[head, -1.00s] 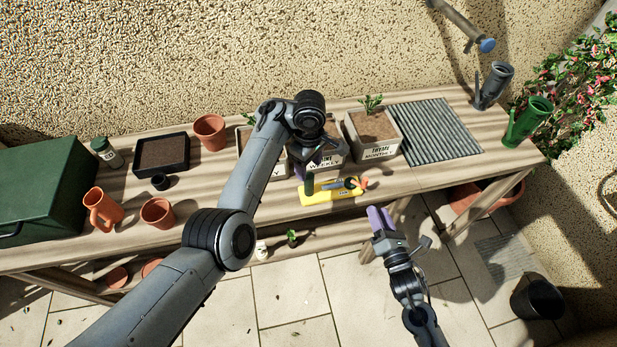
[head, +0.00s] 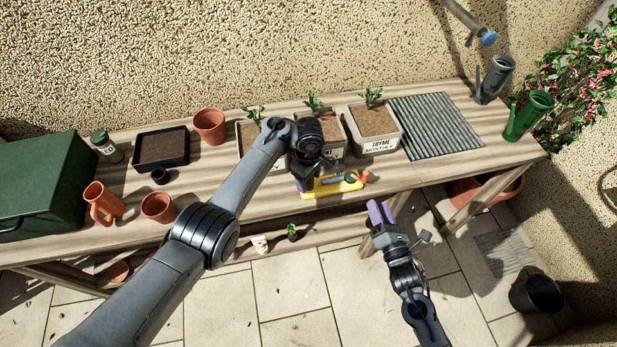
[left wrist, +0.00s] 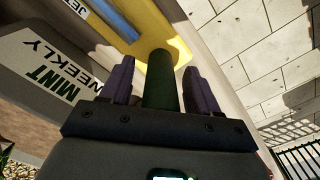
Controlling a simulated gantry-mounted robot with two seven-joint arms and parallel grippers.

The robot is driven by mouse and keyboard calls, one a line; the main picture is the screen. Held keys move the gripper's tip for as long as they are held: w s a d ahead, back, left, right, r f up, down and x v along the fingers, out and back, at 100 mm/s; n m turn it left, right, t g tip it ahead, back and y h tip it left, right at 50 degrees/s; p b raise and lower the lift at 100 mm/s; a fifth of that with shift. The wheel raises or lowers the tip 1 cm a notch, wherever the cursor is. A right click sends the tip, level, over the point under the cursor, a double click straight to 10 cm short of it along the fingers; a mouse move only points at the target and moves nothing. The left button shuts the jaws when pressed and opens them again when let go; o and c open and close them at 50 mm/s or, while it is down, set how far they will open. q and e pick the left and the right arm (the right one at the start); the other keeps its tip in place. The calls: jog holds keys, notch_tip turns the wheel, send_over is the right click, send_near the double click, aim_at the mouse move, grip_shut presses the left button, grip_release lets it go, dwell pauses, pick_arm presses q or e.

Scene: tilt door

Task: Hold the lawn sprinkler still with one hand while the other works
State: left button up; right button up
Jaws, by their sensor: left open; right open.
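The lawn sprinkler (head: 325,191) has a yellow base and lies near the front edge of the bench, by the labelled planters. Its yellow base (left wrist: 162,22) also shows in the left wrist view, with a blue bar and a dark green post (left wrist: 160,80). My left gripper (head: 303,182) is at the sprinkler's left end. In the left wrist view its purple fingers (left wrist: 160,85) are open, one on each side of the green post, with gaps visible. My right gripper (head: 380,212) is open and empty, in front of the bench, right of the sprinkler.
The thyme planter (head: 378,143) and the mint planter (left wrist: 45,75) stand behind the sprinkler. A grey ribbed mat (head: 436,127) lies bare to the right. Terracotta pots (head: 158,207), a seed tray (head: 161,148) and a green box (head: 40,190) are left. Bench front right is clear.

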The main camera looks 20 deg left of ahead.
pick_arm(q)
grip_shut()
dwell(0.3)
dwell(1.3)
